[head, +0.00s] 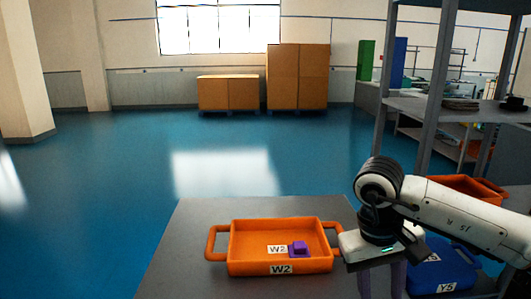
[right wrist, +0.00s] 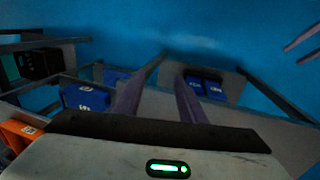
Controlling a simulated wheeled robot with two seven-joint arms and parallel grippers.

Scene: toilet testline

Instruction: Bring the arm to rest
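My right arm comes in from the right in the head view. Its gripper (head: 381,284) points down just right of the orange tray, with the fingertips cut off by the bottom edge. In the right wrist view the two fingers of the right gripper (right wrist: 158,88) stand apart with nothing held between them.
An orange tray (head: 235,262) labelled W2, holding a small purple block (head: 298,249), sits on a grey table (head: 180,250). A blue bin (head: 440,280) labelled Y5 is beside my right gripper. A metal shelf (head: 430,105) stands behind the right arm. Blue floor is clear at left.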

